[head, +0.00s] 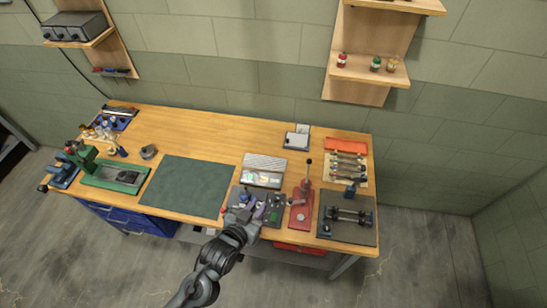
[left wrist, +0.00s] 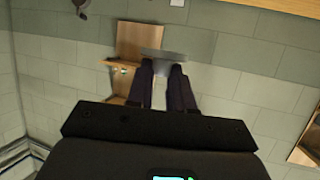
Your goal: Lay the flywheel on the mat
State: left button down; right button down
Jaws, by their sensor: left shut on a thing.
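The dark green mat (head: 188,185) lies flat on the workbench, left of its middle, and its surface is bare. My left gripper (head: 244,215) is over the front edge of the bench, right of the mat. In the left wrist view its two dark fingers (left wrist: 164,75) are closed on a thin grey piece, which looks like the flywheel (left wrist: 165,54) seen nearly edge-on. In the head view I cannot make the flywheel out clearly against the gripper and the tools. My right gripper is not in view.
A grey tool plate (head: 272,217) with coloured parts lies by the gripper. A red lever press (head: 302,205) and a dark tray with a shaft stand (head: 347,217) are to its right. A green machine (head: 112,177) stands left of the mat. Bare wood lies behind the mat.

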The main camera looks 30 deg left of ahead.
pick_arm(q)
jog(key=w+a+f+n+y+b, duration=0.1)
jog(key=w+a+f+b, duration=0.1)
jog(key=f+b, duration=0.3)
jog(key=w+a+f+n+y+b, duration=0.1)
jog(key=w+a+f+y+b, duration=0.15)
jog(key=f, duration=0.55)
jog(key=w+f+n+b, duration=0.1)
jog(key=w+b, duration=0.9)
jog(key=b, duration=0.1)
jog(key=shift+d+f+g, duration=0.3)
